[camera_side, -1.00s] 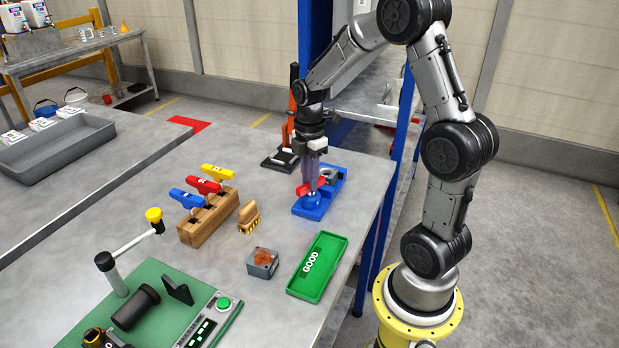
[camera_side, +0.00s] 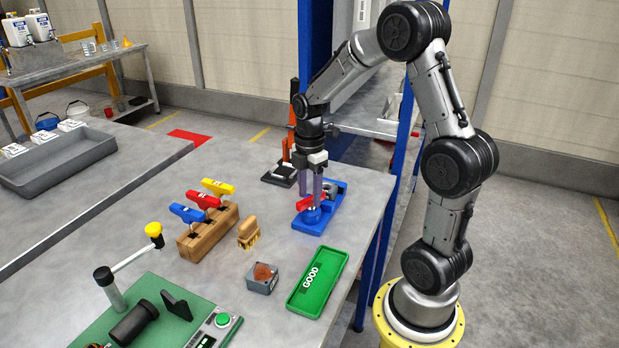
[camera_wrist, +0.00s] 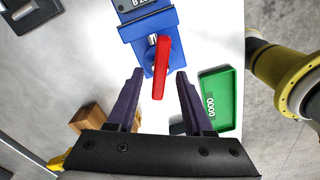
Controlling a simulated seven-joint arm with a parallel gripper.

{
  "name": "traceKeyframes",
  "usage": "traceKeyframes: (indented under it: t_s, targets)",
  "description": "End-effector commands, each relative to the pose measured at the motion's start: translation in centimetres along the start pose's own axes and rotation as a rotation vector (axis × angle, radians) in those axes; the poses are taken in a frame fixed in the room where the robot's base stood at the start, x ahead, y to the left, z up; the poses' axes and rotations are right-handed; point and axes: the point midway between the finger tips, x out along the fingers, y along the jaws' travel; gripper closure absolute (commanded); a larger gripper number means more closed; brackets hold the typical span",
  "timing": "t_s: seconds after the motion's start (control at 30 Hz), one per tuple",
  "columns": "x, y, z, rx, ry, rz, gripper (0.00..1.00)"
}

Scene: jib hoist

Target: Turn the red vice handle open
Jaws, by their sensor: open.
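The blue vice (camera_side: 312,217) sits on the grey table near its right edge. Its red handle (camera_side: 305,203) shows at the near end of the vice, partly behind my fingers in the side view. In the wrist view the red handle (camera_wrist: 161,68) lies almost along the picture's height, in front of the blue vice body (camera_wrist: 148,30). My gripper (camera_side: 317,200) points down over the handle. In the wrist view my gripper (camera_wrist: 158,73) is open, with one finger on each side of the handle and a gap to both. I cannot tell its exact height over the handle.
A black-and-orange stand (camera_side: 283,172) is behind the vice, and a blue post (camera_side: 398,170) rises beyond the table edge.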

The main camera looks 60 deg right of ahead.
Motion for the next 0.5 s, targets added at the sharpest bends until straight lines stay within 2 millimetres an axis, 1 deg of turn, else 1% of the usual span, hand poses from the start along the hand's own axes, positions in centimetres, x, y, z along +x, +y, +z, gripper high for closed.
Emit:
traceKeyframes:
  t_s: [0.17,0.5]
  targets:
    - [-2.5,0.1,0.0,0.0,-0.001,0.008,0.49]
    - [-9.7,0.1,0.0,0.0,-0.001,0.007,0.49]
